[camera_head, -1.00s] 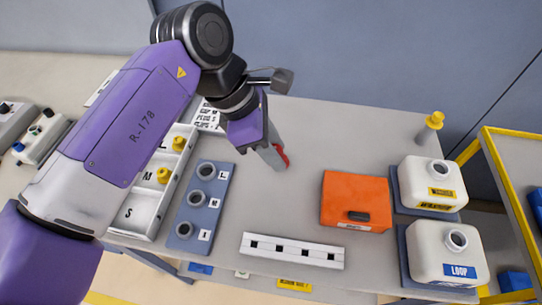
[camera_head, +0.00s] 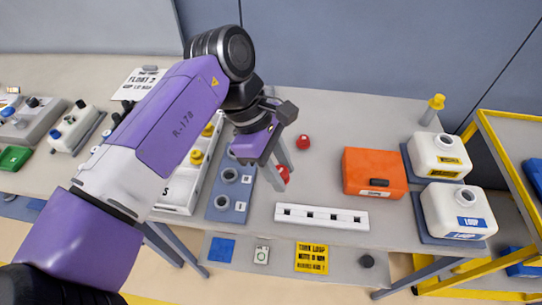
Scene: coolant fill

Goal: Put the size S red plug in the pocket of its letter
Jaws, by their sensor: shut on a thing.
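My gripper (camera_head: 279,180) points down over the table, right of the blue-grey socket block, with a red plug (camera_head: 284,173) between its fingers. It is shut on that plug, which the fingers partly hide. I cannot read the plug's size. A second red plug (camera_head: 303,142) sits on the table behind the gripper. The white tray (camera_head: 176,208) of lettered pockets stands at left, partly behind my arm. Its S pocket (camera_head: 171,191) is nearest; the part I see looks empty. Yellow plugs (camera_head: 197,157) (camera_head: 208,130) are in the tray farther back.
The socket block (camera_head: 214,215) stands between tray and gripper. A white strip with dark squares (camera_head: 322,217) lies at the front edge. An orange box (camera_head: 375,172) and white jugs (camera_head: 440,154) (camera_head: 459,211) stand at right. The table's back middle is clear.

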